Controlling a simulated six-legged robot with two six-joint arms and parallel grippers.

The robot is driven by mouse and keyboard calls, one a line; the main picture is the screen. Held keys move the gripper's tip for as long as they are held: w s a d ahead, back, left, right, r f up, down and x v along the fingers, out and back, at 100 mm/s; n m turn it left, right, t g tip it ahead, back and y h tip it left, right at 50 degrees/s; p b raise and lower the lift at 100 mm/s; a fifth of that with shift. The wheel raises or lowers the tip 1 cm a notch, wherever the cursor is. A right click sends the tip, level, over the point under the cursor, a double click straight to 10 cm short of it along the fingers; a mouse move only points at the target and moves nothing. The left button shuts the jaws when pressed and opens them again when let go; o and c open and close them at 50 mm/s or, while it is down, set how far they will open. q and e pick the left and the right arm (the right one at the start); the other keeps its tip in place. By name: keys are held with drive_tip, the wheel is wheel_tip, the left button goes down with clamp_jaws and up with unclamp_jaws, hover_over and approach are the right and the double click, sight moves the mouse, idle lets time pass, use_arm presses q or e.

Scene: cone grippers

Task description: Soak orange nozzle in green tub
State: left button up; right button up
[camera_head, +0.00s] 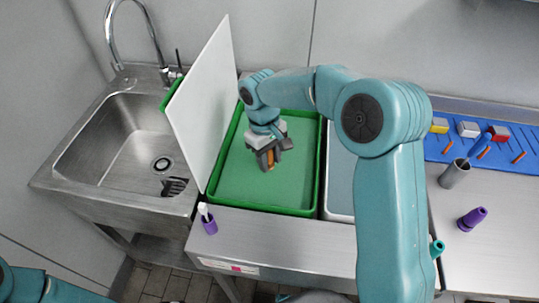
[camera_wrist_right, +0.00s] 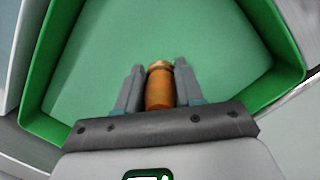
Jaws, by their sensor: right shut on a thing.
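The green tub (camera_head: 232,186) is a shallow rectangular tray with a bright green rim on the steel counter. Its rim also shows in the wrist view (camera_wrist_right: 50,55). My right gripper (camera_head: 268,162) is over the middle of the tub, pointing down. It is shut on the orange nozzle (camera_wrist_right: 159,90), which sits upright between the two grey fingers. In the head view only a sliver of the nozzle (camera_head: 270,160) shows between the fingers. I cannot tell whether its lower end touches the tub's floor. My left gripper is out of view.
A white board (camera_head: 205,105) stands upright between the tub and the steel sink (camera_head: 135,140). On the right are a grey cup (camera_head: 454,174), a purple nozzle (camera_head: 472,219) and a blue mat (camera_head: 440,148) with blocks.

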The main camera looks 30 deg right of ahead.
drive_tip(key=shift+w+f+b, duration=0.1)
drive_tip(key=shift+f+b, duration=2.75)
drive_tip(key=shift+f, duration=1.15)
drive_tip(key=shift+r, duration=0.1)
idle(1.2)
wheel_tip(320, 180, up, 14)
drive_tip(key=p, duration=1.1)
drive_tip(key=shift+f, duration=0.25)
idle(0.7)
